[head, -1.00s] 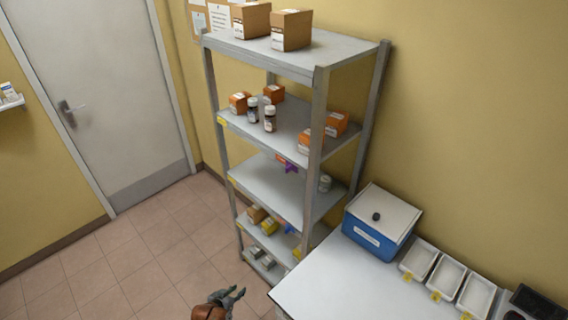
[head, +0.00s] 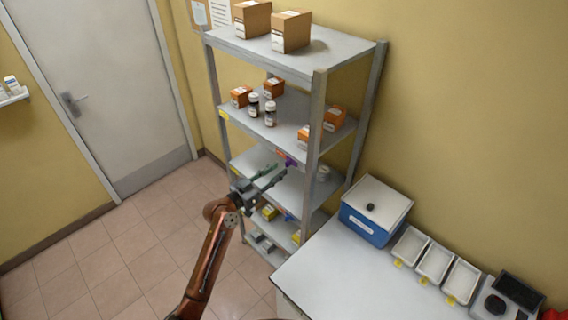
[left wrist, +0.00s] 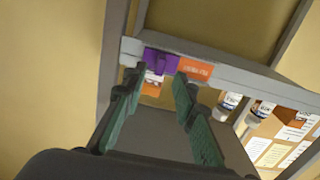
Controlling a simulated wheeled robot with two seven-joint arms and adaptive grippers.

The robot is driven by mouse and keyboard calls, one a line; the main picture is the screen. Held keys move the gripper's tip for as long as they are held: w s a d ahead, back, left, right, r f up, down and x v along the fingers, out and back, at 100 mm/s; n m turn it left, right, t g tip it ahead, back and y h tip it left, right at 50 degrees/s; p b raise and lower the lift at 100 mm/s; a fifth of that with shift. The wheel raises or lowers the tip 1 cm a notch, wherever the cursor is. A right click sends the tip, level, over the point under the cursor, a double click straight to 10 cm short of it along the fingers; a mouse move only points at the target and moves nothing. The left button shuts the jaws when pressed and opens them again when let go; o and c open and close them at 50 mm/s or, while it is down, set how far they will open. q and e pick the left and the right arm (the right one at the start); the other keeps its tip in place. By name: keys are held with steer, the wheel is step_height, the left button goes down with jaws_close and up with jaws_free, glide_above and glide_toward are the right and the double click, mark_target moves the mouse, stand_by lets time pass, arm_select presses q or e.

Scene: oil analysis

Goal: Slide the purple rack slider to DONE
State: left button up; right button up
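The purple rack slider (head: 291,161) sits at the front edge of a shelf on the grey rack, partly behind the rack's front post. In the left wrist view the slider (left wrist: 160,62) shows beside an orange label (left wrist: 194,68) with unreadable text, on the shelf edge. My left gripper (head: 281,171) reaches to the rack's middle level, close to the slider. In the left wrist view its green-padded fingers (left wrist: 157,84) are apart with nothing between them, and the slider lies just beyond the tips. My right gripper is not in view.
The grey rack (head: 315,130) holds brown boxes (head: 291,31), orange boxes and dark bottles (head: 270,113). Its front post stands just right of my left gripper. A white table (head: 350,275) with a blue box (head: 365,225) and trays (head: 434,263) is at the right. The floor at left is clear.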

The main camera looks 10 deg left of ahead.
mark_target(289, 163)
arm_select(q)
steer(key=shift+p+x, duration=0.55)
steer(key=shift+x, duration=1.65)
steer(key=shift+c, duration=0.2)
jaws_close()
